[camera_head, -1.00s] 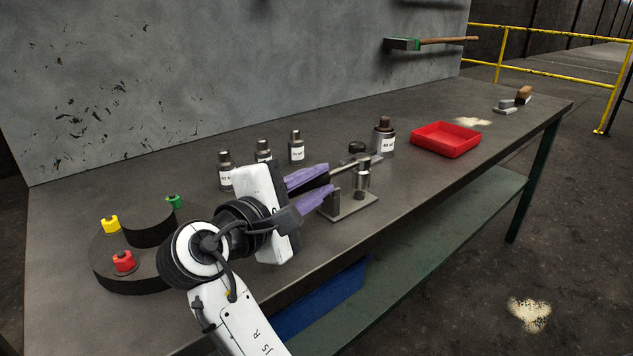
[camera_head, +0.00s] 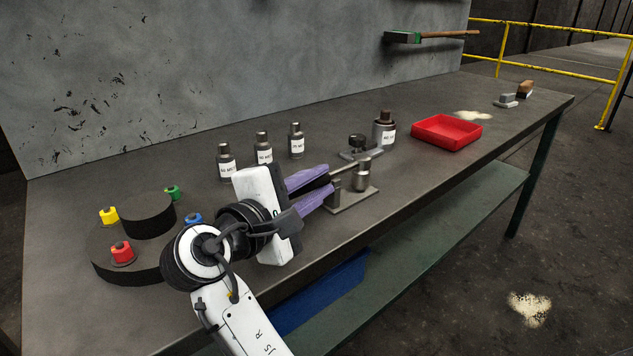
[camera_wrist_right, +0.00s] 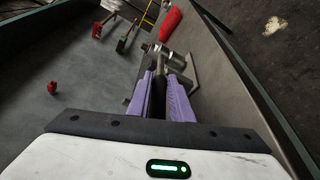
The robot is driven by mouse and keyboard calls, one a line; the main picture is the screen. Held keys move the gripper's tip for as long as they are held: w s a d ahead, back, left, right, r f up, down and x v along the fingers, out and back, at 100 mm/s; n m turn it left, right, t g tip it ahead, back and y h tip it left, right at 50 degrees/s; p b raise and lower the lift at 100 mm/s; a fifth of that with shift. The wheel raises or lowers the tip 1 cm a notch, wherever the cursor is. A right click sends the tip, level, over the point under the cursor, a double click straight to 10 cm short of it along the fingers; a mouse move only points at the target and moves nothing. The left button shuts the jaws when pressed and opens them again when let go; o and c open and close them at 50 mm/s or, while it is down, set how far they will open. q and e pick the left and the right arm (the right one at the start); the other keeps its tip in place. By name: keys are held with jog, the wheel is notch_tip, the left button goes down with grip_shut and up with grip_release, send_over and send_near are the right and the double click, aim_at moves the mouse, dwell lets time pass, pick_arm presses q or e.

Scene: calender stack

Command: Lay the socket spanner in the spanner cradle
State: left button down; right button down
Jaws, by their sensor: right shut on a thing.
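My right gripper (camera_head: 318,190) has purple fingers and is shut on the dark handle of the socket spanner (camera_head: 345,168). The spanner's thin grey shaft points away from the fingers, to the right in the head view. The spanner cradle (camera_head: 355,201) is a grey base plate with uprights, just beyond the fingertips. A metal cylinder (camera_head: 361,178) stands over the plate at the shaft's far end; I cannot tell whether it is part of the spanner. In the right wrist view the handle (camera_wrist_right: 158,92) lies between the fingers. Contact between spanner and cradle is unclear. My left gripper is out of view.
Several labelled bottles (camera_head: 296,142) stand behind the gripper. A black knob on a grey base (camera_head: 357,143) and a larger bottle (camera_head: 384,130) are behind the cradle. A red tray (camera_head: 446,134) lies to the right. A round dark stand (camera_head: 125,263) with coloured pieces is at left.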

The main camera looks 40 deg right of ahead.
jog(key=shift+a+f, duration=0.1)
jog(key=shift+f, duration=0.45)
jog(key=c, duration=1.5)
grip_release()
jog(key=o, duration=0.6)
jog(key=shift+a, duration=0.1)
